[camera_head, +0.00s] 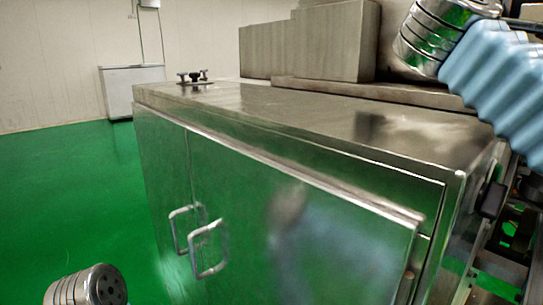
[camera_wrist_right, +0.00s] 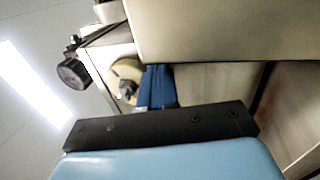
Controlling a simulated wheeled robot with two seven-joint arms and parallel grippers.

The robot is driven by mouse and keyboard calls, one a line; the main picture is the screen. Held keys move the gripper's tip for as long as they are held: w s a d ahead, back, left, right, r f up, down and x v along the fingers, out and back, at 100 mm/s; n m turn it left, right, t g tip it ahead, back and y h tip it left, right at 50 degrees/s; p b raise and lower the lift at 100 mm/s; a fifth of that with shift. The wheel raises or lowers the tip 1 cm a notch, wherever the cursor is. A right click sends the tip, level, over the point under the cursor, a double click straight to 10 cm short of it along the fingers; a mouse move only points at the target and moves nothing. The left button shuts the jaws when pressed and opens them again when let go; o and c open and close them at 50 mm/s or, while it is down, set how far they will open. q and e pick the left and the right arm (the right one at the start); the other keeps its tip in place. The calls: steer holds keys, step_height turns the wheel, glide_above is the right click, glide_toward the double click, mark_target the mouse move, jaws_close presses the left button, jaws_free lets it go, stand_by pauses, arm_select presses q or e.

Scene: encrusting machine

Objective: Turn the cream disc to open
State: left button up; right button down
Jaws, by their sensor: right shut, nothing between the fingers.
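The cream disc (camera_wrist_right: 124,72) shows in the right wrist view, left of centre, as a round cream shape with a darker middle. Its right side is partly hidden behind the blue fingers of my right gripper (camera_wrist_right: 158,72). The fingers are shut with nothing between them and overlap the disc's edge in the picture; I cannot tell whether they touch it. My left gripper is not in view.
A black knob (camera_wrist_right: 73,72) sits left of the disc in the wrist view, and a large cream panel (camera_wrist_right: 215,30) hangs close above right. In the head view, a steel cabinet (camera_head: 290,215) with two handles fills the middle. Green floor (camera_head: 70,190) lies free at left.

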steer(key=s+a+b, duration=0.1)
steer(key=s+a, duration=0.3)
steer(key=shift+a+f, duration=0.25)
steer(key=shift+a, duration=0.05)
